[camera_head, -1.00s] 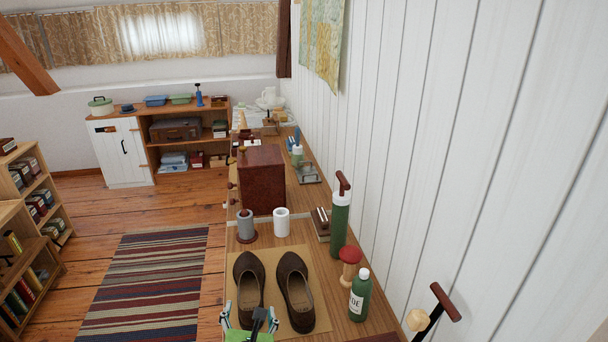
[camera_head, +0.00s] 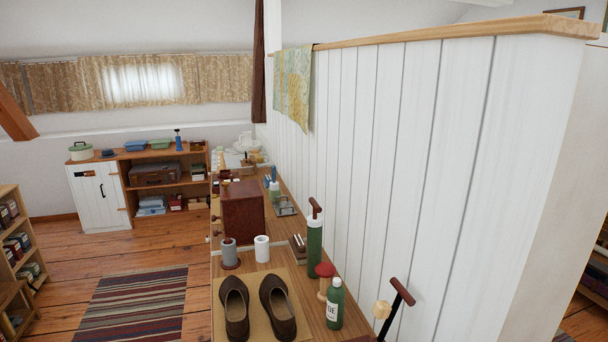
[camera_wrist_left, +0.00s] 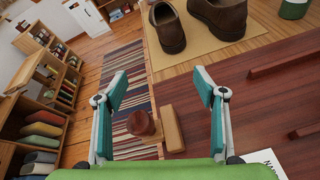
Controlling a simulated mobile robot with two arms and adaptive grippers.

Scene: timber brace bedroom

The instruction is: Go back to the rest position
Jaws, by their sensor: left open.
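My left gripper (camera_wrist_left: 160,95) shows in the left wrist view with its two teal fingers spread apart and nothing between them. It is out of the head view. Below and beyond it are a dark red wooden surface (camera_wrist_left: 270,105) and a round reddish-brown knob (camera_wrist_left: 141,124) beside a wooden block (camera_wrist_left: 172,128). A pair of brown shoes (camera_head: 254,307) lies on a tan mat (camera_head: 256,277) on the long bench; the shoes also show at the top of the wrist view (camera_wrist_left: 168,28). My right gripper is in neither view.
The bench (camera_head: 283,239) runs along a white plank partition (camera_head: 400,170). On it stand a dark red box (camera_head: 242,208), a white cylinder (camera_head: 262,249), a green pump (camera_head: 314,247) and a green bottle (camera_head: 334,304). A striped rug (camera_head: 130,305) and open floor lie left.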

